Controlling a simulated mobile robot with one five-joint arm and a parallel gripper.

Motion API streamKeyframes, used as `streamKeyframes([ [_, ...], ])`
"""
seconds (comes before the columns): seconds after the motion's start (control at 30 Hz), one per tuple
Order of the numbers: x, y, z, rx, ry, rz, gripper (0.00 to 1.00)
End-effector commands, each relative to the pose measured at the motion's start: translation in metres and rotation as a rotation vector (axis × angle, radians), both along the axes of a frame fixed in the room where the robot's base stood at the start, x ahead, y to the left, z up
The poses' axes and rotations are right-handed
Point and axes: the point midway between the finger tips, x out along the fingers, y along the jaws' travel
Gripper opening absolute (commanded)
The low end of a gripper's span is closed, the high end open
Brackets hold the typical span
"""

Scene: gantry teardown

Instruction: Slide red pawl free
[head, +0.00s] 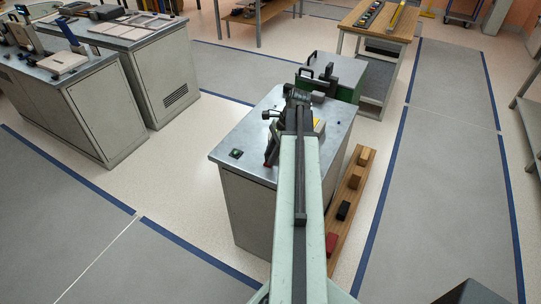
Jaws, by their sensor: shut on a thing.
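My arm reaches over a grey metal-topped cabinet (235,140). My gripper (269,157), dark and small in the head view, points down over the left part of its top. A small bit of red, which I take as the red pawl (267,165), shows at the fingertips, and the gripper is shut on it. Most of the pawl and whatever it sits in are hidden by the gripper and arm. A small yellow and white piece (319,126) shows just right of the arm.
A small box with a green button (236,153) sits at the cabinet's left corner. A green machine (347,88) stands behind. A wooden plank (338,218) with several blocks lies along the right side. Open floor (430,190) lies to the right.

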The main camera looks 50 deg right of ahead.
Motion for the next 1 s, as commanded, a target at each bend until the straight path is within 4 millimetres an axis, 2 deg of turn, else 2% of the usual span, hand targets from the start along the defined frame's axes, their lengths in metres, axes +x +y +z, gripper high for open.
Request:
streamKeyframes([
  [0.47,0.000,0.000,0.000,0.000,0.001,0.000,0.00],
  [0.57,-0.002,0.007,0.000,-0.001,0.001,0.001,0.00],
  [0.77,-0.009,0.034,0.000,0.000,0.001,0.003,0.00],
  [1.0,-0.009,0.035,0.000,0.004,0.003,0.004,0.00],
])
